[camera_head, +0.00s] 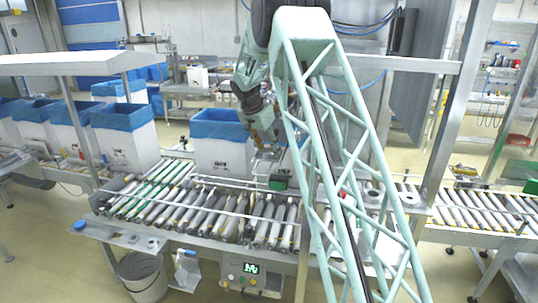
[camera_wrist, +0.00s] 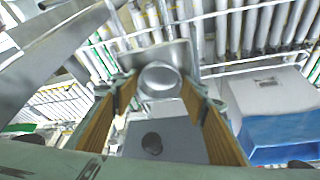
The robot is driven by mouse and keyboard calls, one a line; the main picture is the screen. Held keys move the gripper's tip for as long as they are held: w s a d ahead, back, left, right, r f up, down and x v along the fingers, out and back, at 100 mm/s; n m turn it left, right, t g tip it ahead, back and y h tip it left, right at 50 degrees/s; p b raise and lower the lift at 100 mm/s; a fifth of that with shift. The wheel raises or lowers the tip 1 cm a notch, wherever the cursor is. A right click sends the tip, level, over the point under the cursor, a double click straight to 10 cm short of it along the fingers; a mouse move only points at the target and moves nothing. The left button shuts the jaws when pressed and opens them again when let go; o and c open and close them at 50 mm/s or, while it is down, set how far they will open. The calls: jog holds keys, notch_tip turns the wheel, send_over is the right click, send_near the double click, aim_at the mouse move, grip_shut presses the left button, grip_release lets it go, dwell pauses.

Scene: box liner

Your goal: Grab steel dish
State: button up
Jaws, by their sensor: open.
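The steel dish (camera_wrist: 160,78) is round and shiny in the wrist view. It sits on a flat square metal plate (camera_wrist: 178,55), just between and beyond the tips of my fingers. My gripper (camera_wrist: 159,90) is open, with one tan-padded finger on each side of the dish. I cannot tell whether either fingertip touches it. In the head view my gripper (camera_head: 265,140) points down over the far side of the roller conveyor; the dish is too small to make out surely there.
A white box with a blue liner (camera_head: 218,125) stands behind the rollers, close to my gripper; it also shows in the wrist view (camera_wrist: 285,135). More lined boxes (camera_head: 118,118) stand at the left. The roller conveyor (camera_head: 200,210) is bare in front. A grey bin (camera_head: 143,275) stands below.

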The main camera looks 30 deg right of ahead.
dwell(0.5)
jog(key=c, duration=0.4)
jog(key=shift+r, duration=0.15)
jog(key=shift+c, duration=0.2)
jog(key=shift+r+b, duration=0.35)
jog(key=shift+r, duration=1.2)
jog(key=shift+s+r, duration=0.1)
jog(key=s+a+b, duration=0.1)
jog(key=s+a, duration=0.1)
jog(key=s, duration=0.5)
jog(key=s+a+r+b, duration=0.1)
jog(key=s+a+b, duration=0.1)
jog(key=s, duration=0.6)
jog(key=shift+a+r, duration=0.25)
jog(key=shift+a, duration=0.15)
